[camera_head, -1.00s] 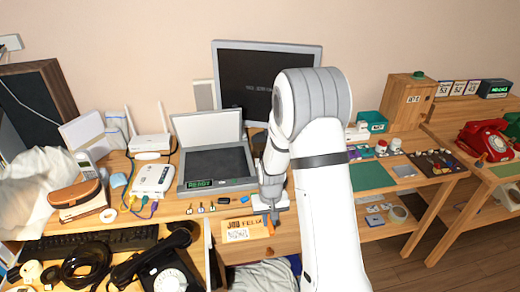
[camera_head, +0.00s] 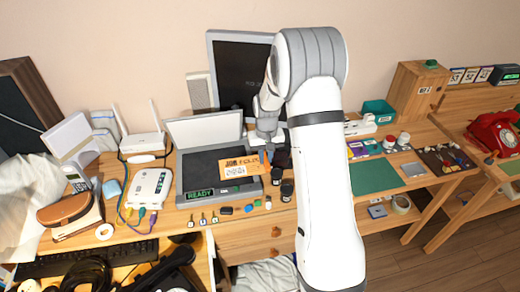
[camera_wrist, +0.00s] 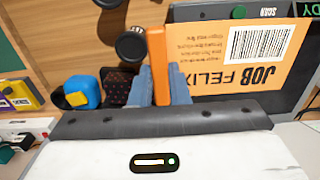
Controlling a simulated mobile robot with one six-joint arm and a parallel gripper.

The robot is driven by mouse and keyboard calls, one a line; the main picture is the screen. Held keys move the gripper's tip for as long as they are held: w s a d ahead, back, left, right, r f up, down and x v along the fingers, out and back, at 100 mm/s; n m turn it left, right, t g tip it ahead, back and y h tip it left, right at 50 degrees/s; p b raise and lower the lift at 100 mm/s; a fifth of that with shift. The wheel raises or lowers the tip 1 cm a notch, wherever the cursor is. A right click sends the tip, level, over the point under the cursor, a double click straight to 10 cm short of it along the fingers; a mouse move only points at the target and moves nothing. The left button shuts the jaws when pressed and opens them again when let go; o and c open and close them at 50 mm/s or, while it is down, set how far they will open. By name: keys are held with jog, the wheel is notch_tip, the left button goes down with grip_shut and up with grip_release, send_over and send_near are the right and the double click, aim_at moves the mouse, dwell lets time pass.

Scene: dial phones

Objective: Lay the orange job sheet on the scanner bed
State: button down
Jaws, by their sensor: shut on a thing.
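The orange job sheet (camera_head: 241,166), printed "JOB FELIX" with a barcode, is over the right part of the scanner's dark bed (camera_head: 205,168). It also shows in the wrist view (camera_wrist: 248,58), upside down, with an orange tab (camera_wrist: 158,62) at its side. My gripper (camera_head: 268,150) is at the sheet's right edge. In the wrist view its jaws (camera_wrist: 158,88) are shut on the tab. The scanner's lid (camera_head: 205,128) stands open behind the bed, and its front panel (camera_head: 200,195) reads "READY". I cannot tell whether the sheet touches the bed.
Dark round jars (camera_head: 287,190) stand right of the scanner, close to my gripper. Small keys and sticks lie along the desk's front. A white router (camera_head: 150,188) stands left of the scanner, and a monitor (camera_head: 240,80) behind it.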

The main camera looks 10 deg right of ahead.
jog(key=w+f, duration=0.1)
jog(key=w, duration=0.1)
jog(key=w+a+f+b, duration=0.1)
jog(key=w+f, duration=0.1)
jog(key=w+a+f, duration=0.1)
jog(key=w+f, duration=0.1)
jog(key=shift+a+b, duration=0.15)
jog(key=shift+b, duration=0.15)
jog(key=shift+s+f+b, duration=0.15)
jog(key=shift+f+b, duration=0.8)
jog(key=shift+f, duration=0.4)
jog(key=c, duration=1.3)
grip_release()
jog(key=shift+r, duration=0.15)
